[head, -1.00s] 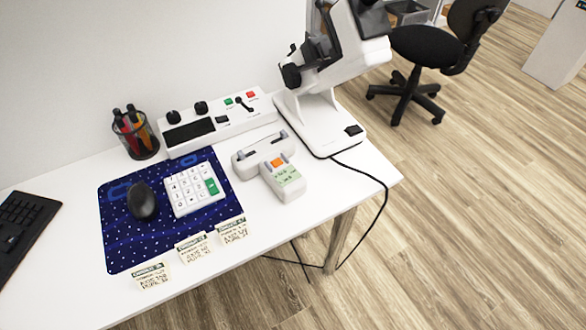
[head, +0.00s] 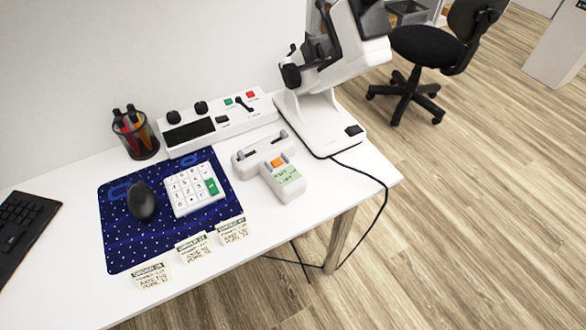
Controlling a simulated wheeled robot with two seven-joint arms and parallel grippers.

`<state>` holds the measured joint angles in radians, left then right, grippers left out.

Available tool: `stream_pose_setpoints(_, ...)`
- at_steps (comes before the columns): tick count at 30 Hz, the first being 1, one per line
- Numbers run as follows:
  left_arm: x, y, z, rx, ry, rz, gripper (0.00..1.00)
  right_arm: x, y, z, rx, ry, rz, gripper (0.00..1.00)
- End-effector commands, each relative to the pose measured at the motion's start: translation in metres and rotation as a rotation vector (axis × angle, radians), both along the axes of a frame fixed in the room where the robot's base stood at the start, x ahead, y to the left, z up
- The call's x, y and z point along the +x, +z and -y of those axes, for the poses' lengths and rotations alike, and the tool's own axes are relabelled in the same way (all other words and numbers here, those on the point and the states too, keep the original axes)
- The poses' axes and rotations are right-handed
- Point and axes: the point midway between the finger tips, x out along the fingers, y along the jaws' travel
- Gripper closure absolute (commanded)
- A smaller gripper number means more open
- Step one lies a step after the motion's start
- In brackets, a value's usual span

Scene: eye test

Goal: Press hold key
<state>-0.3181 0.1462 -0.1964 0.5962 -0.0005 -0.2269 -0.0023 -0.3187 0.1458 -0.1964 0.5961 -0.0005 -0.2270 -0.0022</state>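I cannot read a label saying hold on any key. A white keypad (head: 194,189) with several white keys and one green key (head: 212,187) lies on the blue mat. A small white handheld device (head: 285,183) with an orange button (head: 278,162) and a greenish screen (head: 289,177) lies to its right, beside a white holder (head: 258,152). A long white control box (head: 217,124) behind them has black knobs, a dark display, a green button (head: 228,101), a red button (head: 250,95) and a small lever. Neither of my grippers is in view.
A white eye-test instrument (head: 318,112) stands at the table's back right. A mouse (head: 142,201) sits on the mat (head: 120,250). A pen cup (head: 136,137), a black keyboard (head: 24,229) and three printed cards (head: 194,248) are also on the table. A cable hangs off the right edge.

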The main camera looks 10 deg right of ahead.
Motion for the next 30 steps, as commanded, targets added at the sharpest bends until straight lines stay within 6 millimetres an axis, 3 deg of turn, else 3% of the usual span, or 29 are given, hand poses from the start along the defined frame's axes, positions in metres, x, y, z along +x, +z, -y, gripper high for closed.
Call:
stream_pose_setpoints(1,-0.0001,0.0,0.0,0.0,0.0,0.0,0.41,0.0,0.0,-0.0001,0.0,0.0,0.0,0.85)
stream_pose_setpoints(3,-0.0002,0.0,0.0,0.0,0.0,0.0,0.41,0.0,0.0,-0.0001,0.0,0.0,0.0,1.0)
stream_pose_setpoints(30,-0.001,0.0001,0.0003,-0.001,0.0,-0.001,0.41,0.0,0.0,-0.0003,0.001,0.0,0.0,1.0)
